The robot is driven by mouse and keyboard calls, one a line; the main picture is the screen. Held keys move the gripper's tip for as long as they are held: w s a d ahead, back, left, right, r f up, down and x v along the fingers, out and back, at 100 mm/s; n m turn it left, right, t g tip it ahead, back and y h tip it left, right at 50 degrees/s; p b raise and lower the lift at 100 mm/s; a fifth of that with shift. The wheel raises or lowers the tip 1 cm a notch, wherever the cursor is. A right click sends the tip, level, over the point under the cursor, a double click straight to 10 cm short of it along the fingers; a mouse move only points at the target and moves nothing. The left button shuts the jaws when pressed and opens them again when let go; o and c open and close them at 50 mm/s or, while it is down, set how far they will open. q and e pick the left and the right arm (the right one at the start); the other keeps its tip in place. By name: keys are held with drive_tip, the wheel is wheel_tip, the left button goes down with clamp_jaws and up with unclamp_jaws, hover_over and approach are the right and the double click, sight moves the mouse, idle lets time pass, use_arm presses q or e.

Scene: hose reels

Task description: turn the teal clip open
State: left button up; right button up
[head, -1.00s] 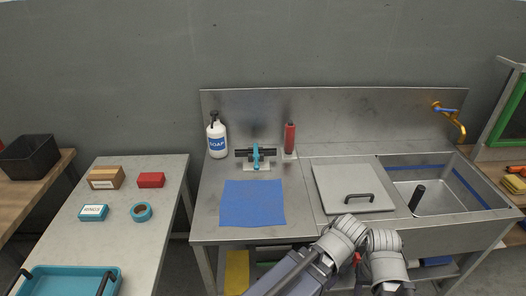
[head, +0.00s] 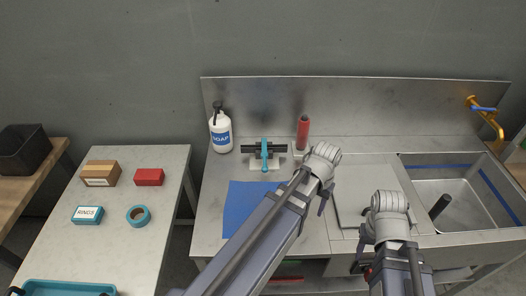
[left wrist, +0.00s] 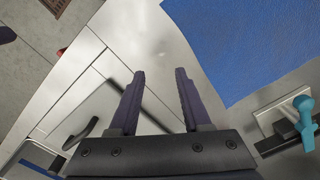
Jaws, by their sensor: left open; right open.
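The teal clip (head: 264,155) sits on a dark bar with a pale base at the back of the steel counter. It also shows at the right edge of the left wrist view (left wrist: 303,106), its lever lying across the bar. My left gripper (head: 325,199) is right of the clip and nearer to me, over the counter and apart from the clip. Its two dark fingers are open and empty in the left wrist view (left wrist: 160,74). My right gripper (head: 363,258) is at the counter's front, far from the clip and mostly hidden by its own wrist.
A blue cloth (head: 243,205) lies in front of the clip. A soap bottle (head: 220,134) stands left of it and a red cylinder (head: 303,132) right of it. A handled lid (head: 385,172) and a sink (head: 470,200) are further right. A steel backsplash (head: 380,105) rises behind.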

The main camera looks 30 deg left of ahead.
use_arm(q)
drive_tip(key=w+a+r+n+h+p, duration=0.1)
drive_tip(key=w+a+r+n+p, duration=0.15)
drive_tip(key=a, duration=0.45)
drive_tip(key=w+a+r+n+p, duration=0.2)
drive_tip(key=w+a+r, duration=0.15)
drive_tip(key=a, duration=0.35)
drive_tip(key=n+t+p, duration=0.2)
approach(264, 164)
use_arm(e)
wheel_tip(264, 164, up, 8)
use_arm(q)
drive_tip(key=shift+h, duration=0.4)
drive_tip(key=b+x, duration=0.8)
drive_tip(key=shift+w+a+f, duration=0.1)
drive_tip(key=shift+a, duration=0.25)
use_arm(e)
wheel_tip(264, 164, down, 8)
use_arm(q)
drive_tip(key=shift+c, duration=0.3)
use_arm(e)
drive_tip(key=shift+r, duration=0.15)
use_arm(q)
clamp_jaws()
